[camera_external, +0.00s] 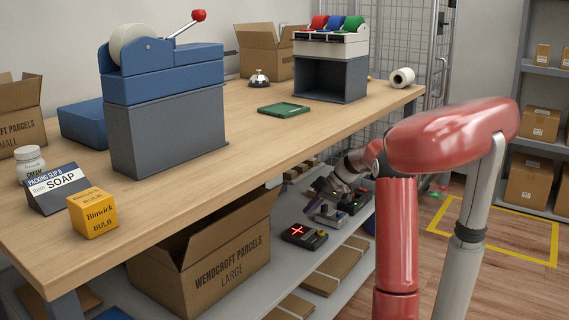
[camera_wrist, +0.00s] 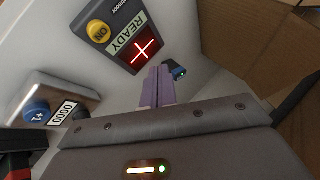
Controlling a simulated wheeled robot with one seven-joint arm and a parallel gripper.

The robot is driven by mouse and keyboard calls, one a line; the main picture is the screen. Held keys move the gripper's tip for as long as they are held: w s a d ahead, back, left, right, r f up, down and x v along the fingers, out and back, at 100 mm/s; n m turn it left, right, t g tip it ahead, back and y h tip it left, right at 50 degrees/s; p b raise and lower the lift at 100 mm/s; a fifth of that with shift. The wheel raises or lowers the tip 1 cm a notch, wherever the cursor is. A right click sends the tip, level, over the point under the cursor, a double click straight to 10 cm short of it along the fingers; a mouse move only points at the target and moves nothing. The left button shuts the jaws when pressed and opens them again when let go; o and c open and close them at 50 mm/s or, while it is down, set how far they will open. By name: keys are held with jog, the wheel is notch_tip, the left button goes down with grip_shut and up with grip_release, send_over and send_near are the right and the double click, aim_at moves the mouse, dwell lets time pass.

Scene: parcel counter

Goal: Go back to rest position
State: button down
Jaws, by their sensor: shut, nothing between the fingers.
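My gripper (camera_external: 314,204) is low beside the counter's front edge, over the lower shelf, with my red and grey arm reaching to it from the right. In the wrist view its two purple fingers (camera_wrist: 158,72) are pressed together with nothing between them. A dark device (camera_external: 304,235) with a lit red cross is just in front of the gripper. In the wrist view this device (camera_wrist: 127,32) shows a yellow ON button and a READY label, beyond the fingertips and to the left. Whether the fingers touch anything is hard to tell.
A grey device with a blue button (camera_wrist: 50,105) is left of the fingers. An open large carton (camera_external: 205,260) stands on the lower shelf (camera_external: 345,275). The wooden counter top (camera_external: 235,125) is above, with a blue tape dispenser (camera_external: 160,90). Open floor (camera_external: 490,270) lies at right.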

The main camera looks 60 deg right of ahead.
jog(key=s+a+r+m+g+p, duration=0.1)
jog(key=s+a+r, duration=0.15)
jog(key=a, duration=0.45)
jog(key=s+a+r+g, duration=0.1)
jog(key=s+a, duration=0.2)
jog(key=a, duration=0.4)
jog(key=s+a+r+m+g+p, duration=0.1)
jog(key=s+a, duration=0.2)
jog(key=a, duration=0.5)
jog(key=s+a+r+n+t+h+p, duration=0.2)
jog(key=s+a+r+n+h+p, duration=0.3)
jog(key=s+a, duration=0.4)
jog(key=shift+s+r+n+p, duration=0.55)
jog(key=shift+s+p, duration=0.1)
jog(key=shift+s, duration=0.6)
jog(key=c, duration=2.2)
grip_release()
